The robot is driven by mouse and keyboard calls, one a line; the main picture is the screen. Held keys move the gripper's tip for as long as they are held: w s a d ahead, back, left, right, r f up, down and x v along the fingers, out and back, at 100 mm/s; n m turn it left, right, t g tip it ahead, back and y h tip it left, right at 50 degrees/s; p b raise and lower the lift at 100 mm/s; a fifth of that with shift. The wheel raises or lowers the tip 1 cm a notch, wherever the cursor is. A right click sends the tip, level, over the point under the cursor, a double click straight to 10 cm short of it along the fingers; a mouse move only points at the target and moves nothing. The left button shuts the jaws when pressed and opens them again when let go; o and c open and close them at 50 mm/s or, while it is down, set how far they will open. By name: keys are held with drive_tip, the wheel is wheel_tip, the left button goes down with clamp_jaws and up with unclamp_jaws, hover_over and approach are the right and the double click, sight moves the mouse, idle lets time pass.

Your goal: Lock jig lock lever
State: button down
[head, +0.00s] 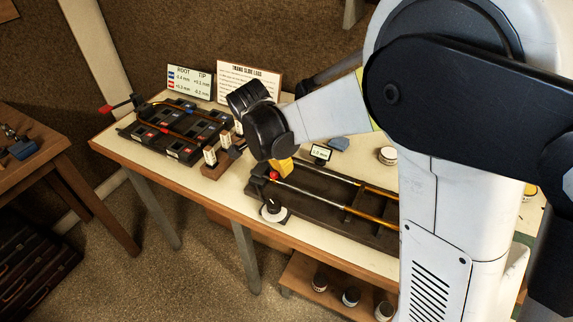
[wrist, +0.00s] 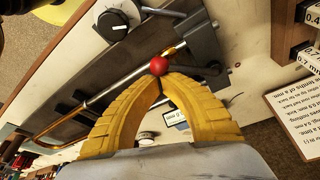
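The lock lever's red ball knob (head: 275,176) is at the left end of the long dark jig (head: 325,213), which carries brass and silver slide tubes. The yellow fingers of my gripper (head: 283,165) are right at the knob, pointing down. In the wrist view the fingers arch together, and the red knob (wrist: 158,66) shows just at the fingertips (wrist: 160,78). The tips look closed against each other, with the knob in front of them rather than between them. I cannot tell whether they touch it.
A dial (head: 274,212) stands at the jig's front left corner. A small display (head: 320,153) is behind the jig. A black tray (head: 178,128) with a red-handled lever (head: 106,109) is at the table's left. Two sign cards (head: 248,83) stand behind.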

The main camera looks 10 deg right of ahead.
drive_tip(key=a+m, duration=0.2)
drive_tip(key=shift+s+m+g, duration=0.3)
drive_tip(key=shift+m+g, duration=0.1)
drive_tip(key=shift+a+p, duration=0.3)
drive_tip(key=shift+a, duration=0.55)
drive_tip(key=shift+w+a, duration=0.15)
drive_tip(key=shift+a, duration=0.95)
